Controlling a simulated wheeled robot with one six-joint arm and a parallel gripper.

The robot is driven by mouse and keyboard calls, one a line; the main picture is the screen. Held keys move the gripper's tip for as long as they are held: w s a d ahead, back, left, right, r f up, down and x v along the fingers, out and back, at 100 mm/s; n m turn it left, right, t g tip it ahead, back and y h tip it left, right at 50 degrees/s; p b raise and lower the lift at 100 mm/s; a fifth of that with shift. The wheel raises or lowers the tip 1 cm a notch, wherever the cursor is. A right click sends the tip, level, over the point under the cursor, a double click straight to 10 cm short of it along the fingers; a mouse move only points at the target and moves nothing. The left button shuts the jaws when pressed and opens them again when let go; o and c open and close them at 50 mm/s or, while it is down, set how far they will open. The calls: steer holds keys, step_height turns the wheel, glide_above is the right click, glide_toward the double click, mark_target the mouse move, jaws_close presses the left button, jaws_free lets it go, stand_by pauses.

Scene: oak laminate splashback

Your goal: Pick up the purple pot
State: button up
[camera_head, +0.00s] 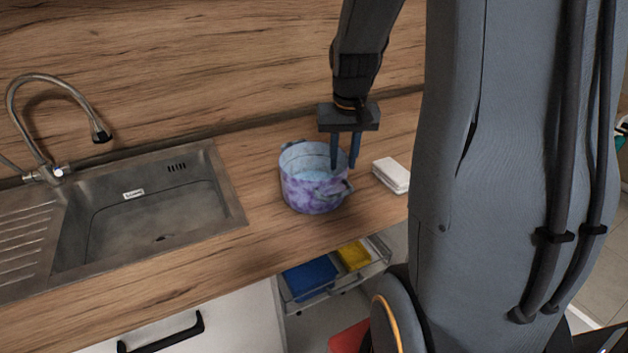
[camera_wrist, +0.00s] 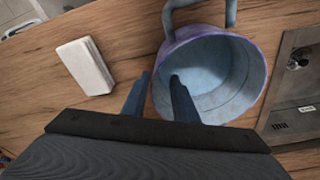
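The purple pot (camera_head: 308,193) stands upright on the wooden counter, right of the sink. It has a mottled purple outside, a pale blue inside and side handles. In the wrist view the pot (camera_wrist: 247,45) is open-topped and looks empty, with a handle at the top. My gripper (camera_head: 344,167) points down at the pot's right rim, its two fingers apart. In the wrist view my gripper (camera_wrist: 160,77) has one finger over the pot's opening and the other outside, with the rim between them. I cannot tell whether either finger touches the wall.
A white block-like item (camera_head: 391,175) lies on the counter right of the pot. The metal sink (camera_head: 225,195) with a curved faucet (camera_head: 52,82) is at the left. The wooden splashback (camera_head: 200,60) rises behind. An open drawer (camera_head: 335,275) holding blue and yellow items is below the counter edge.

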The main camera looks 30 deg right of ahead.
steer(key=shift+w+d+f+p, duration=0.15)
steer(key=shift+f+p, duration=0.15)
steer(key=shift+f, duration=0.8)
steer(key=shift+d+f+p, duration=0.15)
steer(key=shift+f+p, duration=0.15)
steer(key=shift+f, duration=0.8)
jaws_close()
